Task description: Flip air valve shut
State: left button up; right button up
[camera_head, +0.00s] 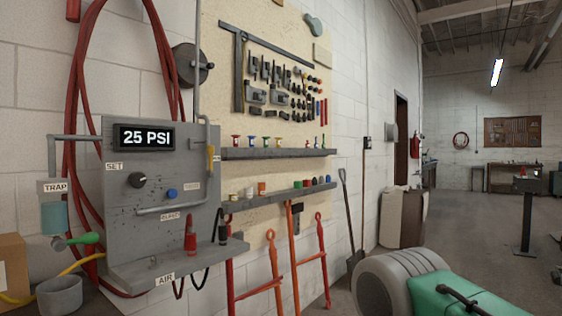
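A grey air panel (125,215) is mounted on the wall at the left, with a display (146,137) reading 25 PSI. A yellow lever (211,153) hangs upright at the panel's right edge, beside a grey pipe. A green handle (85,239) sticks out to the right below the filter bowl (55,218) under the TRAP label. I cannot tell for certain which of the two is the air valve. The panel also has a black knob (137,180) near SET and a blue button (172,193). Neither of my grippers is in view.
A red and a black hose fitting stand on the panel's lower shelf (180,262). A grey cup (60,295) and a cardboard box (13,262) are at lower left. Tool shelves (275,153) lie to the right. A green machine (450,292) fills the lower right.

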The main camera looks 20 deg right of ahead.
aim_at(210, 149)
jog(key=z, duration=0.15)
jog(key=i+l+u, duration=0.1)
jog(key=l, duration=0.65)
jog(key=l+u, duration=0.1)
jog(key=l, duration=0.7)
jog(key=i+l+u, duration=0.1)
jog(key=l, duration=0.25)
jog(key=i+l, duration=0.25)
jog(key=i+l+u, duration=0.15)
jog(key=l, duration=0.3)
jog(key=i+l+u, duration=0.1)
jog(key=l, duration=0.25)
jog(key=i+l+u, duration=0.1)
jog(key=i, duration=0.4)
jog(key=i+l+u, duration=0.15)
jog(key=i, duration=0.35)
